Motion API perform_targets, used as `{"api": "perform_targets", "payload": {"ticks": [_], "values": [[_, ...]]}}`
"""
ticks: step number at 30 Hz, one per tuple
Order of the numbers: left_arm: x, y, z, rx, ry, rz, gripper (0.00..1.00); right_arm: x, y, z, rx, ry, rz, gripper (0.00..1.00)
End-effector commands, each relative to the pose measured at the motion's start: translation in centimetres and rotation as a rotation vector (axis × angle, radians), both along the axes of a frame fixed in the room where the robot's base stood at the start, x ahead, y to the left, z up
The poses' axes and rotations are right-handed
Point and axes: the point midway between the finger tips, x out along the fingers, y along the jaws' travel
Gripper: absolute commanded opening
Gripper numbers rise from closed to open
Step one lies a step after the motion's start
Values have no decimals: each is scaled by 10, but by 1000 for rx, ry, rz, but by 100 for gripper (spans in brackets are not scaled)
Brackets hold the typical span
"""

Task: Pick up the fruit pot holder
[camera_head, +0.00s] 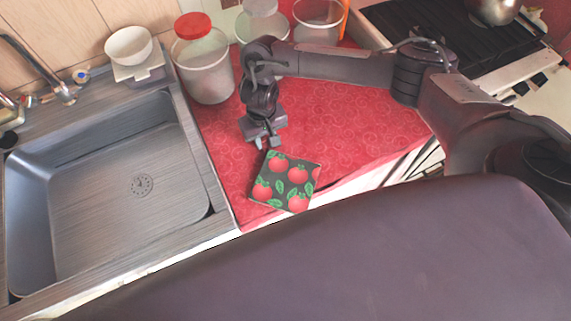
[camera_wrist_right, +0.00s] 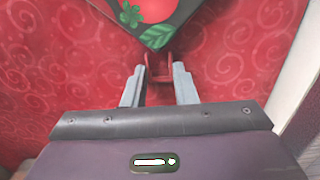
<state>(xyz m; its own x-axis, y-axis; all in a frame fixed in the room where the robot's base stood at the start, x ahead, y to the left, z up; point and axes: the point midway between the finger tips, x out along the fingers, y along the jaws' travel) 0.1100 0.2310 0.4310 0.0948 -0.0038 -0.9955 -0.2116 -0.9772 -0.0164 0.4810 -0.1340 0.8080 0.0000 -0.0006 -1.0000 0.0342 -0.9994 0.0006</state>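The fruit pot holder (camera_head: 286,181) is a dark square with red fruits and green leaves. It lies on the red oilcloth counter near the front edge, right of the sink, with its lower corner at the edge. My right gripper (camera_head: 267,145) is just beyond its far side in the head view. In the right wrist view, one corner of the pot holder (camera_wrist_right: 150,22) shows at the top, ahead of the fingertips. My right gripper (camera_wrist_right: 158,77) is open, with a gap between its fingers and no cloth seen between them. My left gripper is out of view.
A steel sink (camera_head: 110,190) takes up the left side. A red-lidded canister (camera_head: 203,65) and other clear containers stand at the back. A stove (camera_head: 455,40) is at the back right. The red oilcloth (camera_head: 370,120) right of the pot holder is clear beneath my arm.

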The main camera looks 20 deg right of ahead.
Motion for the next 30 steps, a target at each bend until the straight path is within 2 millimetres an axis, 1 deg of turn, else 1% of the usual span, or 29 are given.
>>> {"api": "perform_targets", "payload": {"ticks": [1,3,11,14,17,20,21,23,24,30], "values": [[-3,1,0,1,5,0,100,0,0,0,0,0,0,12],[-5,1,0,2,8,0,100,0,0,0,0,0,0,3],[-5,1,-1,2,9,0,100,0,0,1,0,0,1,3],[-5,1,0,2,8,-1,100,0,0,6,1,-1,1,3],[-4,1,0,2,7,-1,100,1,0,16,2,-2,1,3],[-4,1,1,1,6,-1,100,1,0,32,1,-3,2,3],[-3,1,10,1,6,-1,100,2,0,46,0,-7,2,3],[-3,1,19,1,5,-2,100,3,-1,65,-2,-8,3,3],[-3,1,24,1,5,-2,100,3,0,78,-2,-9,5,3],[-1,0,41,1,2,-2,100,2,0,136,-2,-8,4,3]]}}
